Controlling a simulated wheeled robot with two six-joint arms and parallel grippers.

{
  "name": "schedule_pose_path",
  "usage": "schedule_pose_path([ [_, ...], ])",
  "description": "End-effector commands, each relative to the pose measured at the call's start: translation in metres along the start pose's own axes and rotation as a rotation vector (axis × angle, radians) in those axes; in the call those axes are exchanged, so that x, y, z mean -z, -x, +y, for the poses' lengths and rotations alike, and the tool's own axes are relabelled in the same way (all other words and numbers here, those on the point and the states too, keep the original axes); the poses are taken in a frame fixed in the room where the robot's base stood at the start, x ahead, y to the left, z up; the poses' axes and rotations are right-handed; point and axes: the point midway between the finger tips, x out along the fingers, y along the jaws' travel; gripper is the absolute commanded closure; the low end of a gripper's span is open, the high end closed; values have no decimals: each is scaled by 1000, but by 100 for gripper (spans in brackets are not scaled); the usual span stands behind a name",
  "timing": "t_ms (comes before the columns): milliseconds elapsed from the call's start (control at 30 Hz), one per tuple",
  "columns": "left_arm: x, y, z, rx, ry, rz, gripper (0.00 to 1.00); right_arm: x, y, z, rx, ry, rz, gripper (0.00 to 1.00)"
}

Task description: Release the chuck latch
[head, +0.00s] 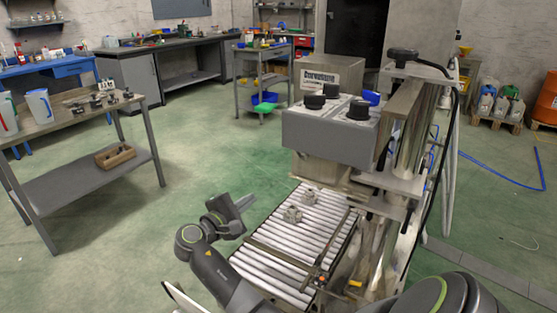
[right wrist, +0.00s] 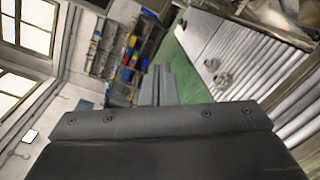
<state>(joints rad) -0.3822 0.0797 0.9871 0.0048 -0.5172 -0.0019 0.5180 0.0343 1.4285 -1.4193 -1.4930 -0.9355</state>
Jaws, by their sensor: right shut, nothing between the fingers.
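My right gripper (head: 241,205) is shut and empty, left of the machine and above the floor beside the roller conveyor (head: 262,265). In the right wrist view its grey fingers (right wrist: 157,86) are together beyond the dark housing. The machine's grey head box (head: 325,136) carries several black knobs (head: 314,101) and a blue part (head: 371,97) on top. I cannot tell which part is the chuck latch. Two small grey metal fittings, one farther (head: 311,195) and one nearer (head: 292,214), sit on the rollers, apart from the gripper. My left gripper is not in view.
A steel column (head: 410,115) with a black-handled top and hoses rises at the conveyor's right. A workbench (head: 60,120) with jugs stands at the left. A grey trolley (head: 262,85) stands behind. The green floor between workbench and conveyor is clear.

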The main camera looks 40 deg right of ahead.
Motion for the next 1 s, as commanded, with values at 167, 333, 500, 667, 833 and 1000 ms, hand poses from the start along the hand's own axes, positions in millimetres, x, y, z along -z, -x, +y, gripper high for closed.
schedule_pose_path([
  [167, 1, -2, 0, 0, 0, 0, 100, -27, 14, 58, -60, 25, -140, 100],
  [333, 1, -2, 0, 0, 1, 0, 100, -37, 19, 74, -74, 34, -185, 100],
  [500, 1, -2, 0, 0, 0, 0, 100, -37, 19, 74, -75, 35, -187, 100],
  [667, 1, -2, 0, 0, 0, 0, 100, -37, 18, 74, -75, 35, -186, 100],
  [833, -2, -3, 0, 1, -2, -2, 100, -40, 3, 76, -76, 35, -188, 100],
  [1000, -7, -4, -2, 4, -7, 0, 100, -48, -30, 78, -77, 36, -192, 100],
])
